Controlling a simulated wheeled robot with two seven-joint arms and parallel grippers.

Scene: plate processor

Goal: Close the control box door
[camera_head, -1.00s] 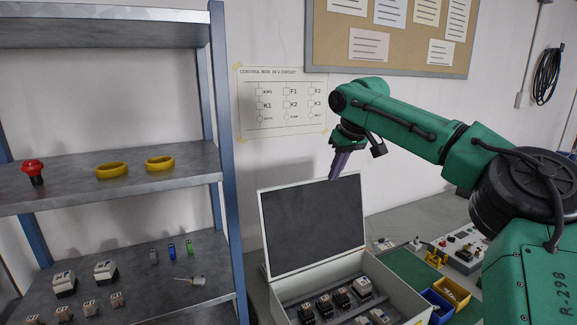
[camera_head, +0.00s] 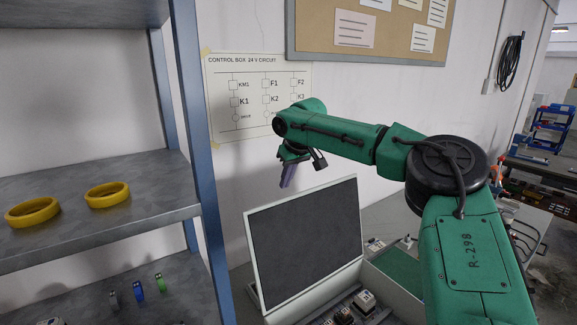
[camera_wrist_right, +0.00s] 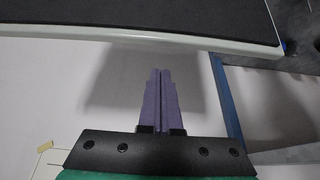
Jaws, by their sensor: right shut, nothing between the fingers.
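The control box door (camera_head: 305,240) stands open and upright, a dark panel with a pale rim, hinged at the back of the control box (camera_head: 320,296). The lower part of the box is cut off by the frame. My right gripper (camera_head: 286,180) is shut and empty, its purple fingers pointing down just above the door's top edge. Whether it is in front of or behind the door is hard to tell. In the right wrist view, the shut fingers (camera_wrist_right: 160,78) point toward the door's pale rim (camera_wrist_right: 140,36), with a gap between. My left gripper is not in view.
A metal shelf with a blue post (camera_head: 203,150) stands close left of the door, holding yellow rings (camera_head: 34,212). The wall with a circuit sheet (camera_head: 225,90) is behind. Components (camera_head: 364,299) sit inside the box. A green mat (camera_head: 398,268) lies to its right.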

